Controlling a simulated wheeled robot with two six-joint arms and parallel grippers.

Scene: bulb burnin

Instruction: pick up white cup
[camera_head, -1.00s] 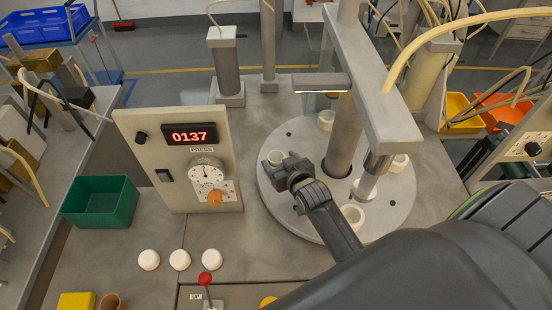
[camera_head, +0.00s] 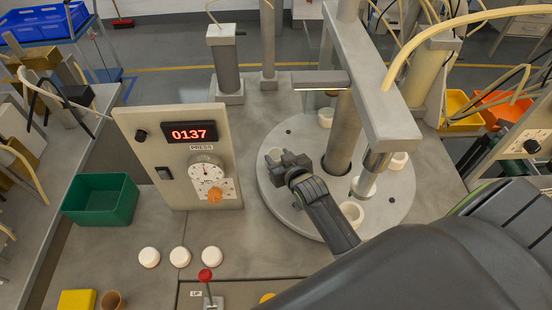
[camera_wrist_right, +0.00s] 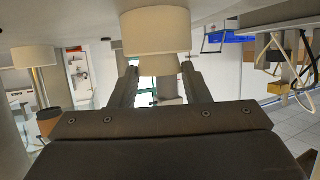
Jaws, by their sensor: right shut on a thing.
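Several white cups stand on the round grey turntable (camera_head: 290,219). My right gripper (camera_head: 285,163) is at the left side of the turntable, shut on the white cup (camera_head: 274,155) there. In the right wrist view, the white cup (camera_wrist_right: 155,32) shows at the top centre between the two fingers of my right gripper (camera_wrist_right: 158,72). The fingers and wrist hide part of the cup in the head view, and I cannot tell whether it is clear of the turntable. My left gripper is not in view.
Other white cups stand at the back (camera_head: 325,118), right (camera_head: 397,161) and front (camera_head: 351,212) of the turntable. The press column (camera_head: 343,140) rises behind my gripper. A panel (camera_head: 150,150) reading 0137 stands left. A red-knobbed lever (camera_head: 205,276) is in front.

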